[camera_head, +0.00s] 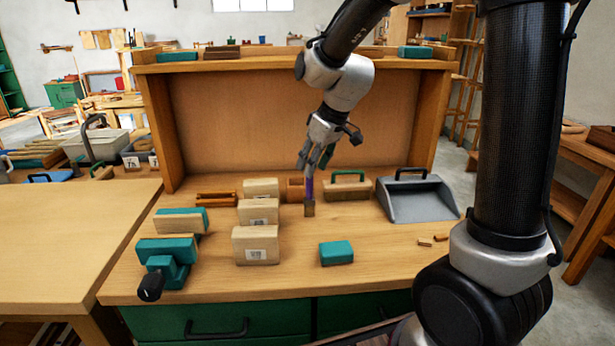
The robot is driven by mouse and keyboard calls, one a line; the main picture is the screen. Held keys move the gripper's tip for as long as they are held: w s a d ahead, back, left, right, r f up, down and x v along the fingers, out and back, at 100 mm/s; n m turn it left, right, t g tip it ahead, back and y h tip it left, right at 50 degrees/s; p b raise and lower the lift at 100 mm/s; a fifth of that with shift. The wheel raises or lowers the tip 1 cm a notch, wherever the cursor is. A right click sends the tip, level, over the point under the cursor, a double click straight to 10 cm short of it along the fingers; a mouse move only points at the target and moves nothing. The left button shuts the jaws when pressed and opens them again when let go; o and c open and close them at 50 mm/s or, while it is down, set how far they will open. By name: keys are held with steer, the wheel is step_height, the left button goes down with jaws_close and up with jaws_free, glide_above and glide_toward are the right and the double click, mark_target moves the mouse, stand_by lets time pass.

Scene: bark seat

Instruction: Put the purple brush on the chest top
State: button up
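The purple brush (309,189) is upright, with its brown bristle end (309,209) pointing down at the middle of the workbench. My gripper (312,168) is above it, pointing down, with its fingers closed around the top of the purple handle. The fingers hide the handle's upper end. I cannot tell whether the bristles touch the wood. The wooden bench top (385,270) sits over green drawers (225,320). A raised wooden ledge (290,66) runs along the back. No thing is plainly marked as the chest; a small green cabinet (64,94) stands far left.
Pale labelled blocks (256,245) stand left of the brush, and a teal-topped block (337,253) lies in front. A green-handled brush (347,188) and grey dustpan (415,200) are to the right. A teal clamp-like tool (167,262) is front left. The front right bench is mostly clear.

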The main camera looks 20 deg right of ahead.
steer(key=s+d+r+m+h, duration=0.1)
steer(key=s+d+r+m, duration=0.2)
steer(key=s+d+r, duration=0.7)
steer(key=s+d+m, duration=0.2)
steer(key=s, duration=0.6)
steer(key=s+d+f+m+h, duration=0.1)
steer(key=s+d, duration=0.1)
steer(key=s, duration=0.6)
steer(key=shift+f+m+h, duration=0.2)
steer(key=shift+m+h, duration=0.1)
steer(key=shift+m, duration=0.1)
